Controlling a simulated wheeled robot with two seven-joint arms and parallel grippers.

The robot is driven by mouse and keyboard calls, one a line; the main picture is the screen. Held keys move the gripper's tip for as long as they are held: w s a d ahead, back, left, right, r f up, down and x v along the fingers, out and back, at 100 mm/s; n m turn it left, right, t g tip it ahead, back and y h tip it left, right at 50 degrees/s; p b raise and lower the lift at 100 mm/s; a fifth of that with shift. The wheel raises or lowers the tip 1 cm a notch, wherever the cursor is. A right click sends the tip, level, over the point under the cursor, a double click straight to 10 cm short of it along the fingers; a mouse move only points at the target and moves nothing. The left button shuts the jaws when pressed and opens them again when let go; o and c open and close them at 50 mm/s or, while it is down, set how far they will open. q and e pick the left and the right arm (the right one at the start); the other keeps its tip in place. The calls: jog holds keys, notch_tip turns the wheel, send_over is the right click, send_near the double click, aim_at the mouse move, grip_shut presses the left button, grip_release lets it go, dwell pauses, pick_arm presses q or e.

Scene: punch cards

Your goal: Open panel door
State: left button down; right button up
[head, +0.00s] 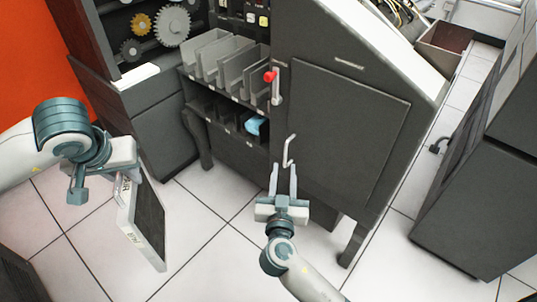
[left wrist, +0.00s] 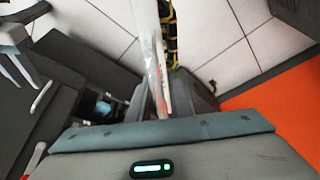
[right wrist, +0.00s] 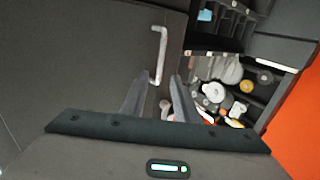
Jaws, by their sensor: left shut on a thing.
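The dark panel door (head: 340,130) is on the sloped-top cabinet's front and looks shut. Its pale bent handle (head: 289,150) is at the door's left edge; it also shows in the right wrist view (right wrist: 160,50). My right gripper (head: 284,180) is open just below the handle, fingers pointing at it. In the right wrist view the handle's lower end lies near the fingertips; I cannot tell if they touch. My left gripper (head: 122,178) is shut on a flat dark box with a pale edge (head: 146,225), which hangs tilted above the floor and shows edge-on in the left wrist view (left wrist: 150,45).
A red-knobbed lever (head: 271,77) sticks out left of the door. Card racks (head: 225,58) and a lower shelf with a blue object (head: 256,125) are further left. Another dark cabinet (head: 475,205) stands at the right. The tiled floor (head: 205,235) in front is clear.

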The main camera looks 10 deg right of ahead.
aim_at(285, 153)
jog(key=shift+x, duration=3.3)
jog(key=shift+c, duration=0.3)
grip_shut()
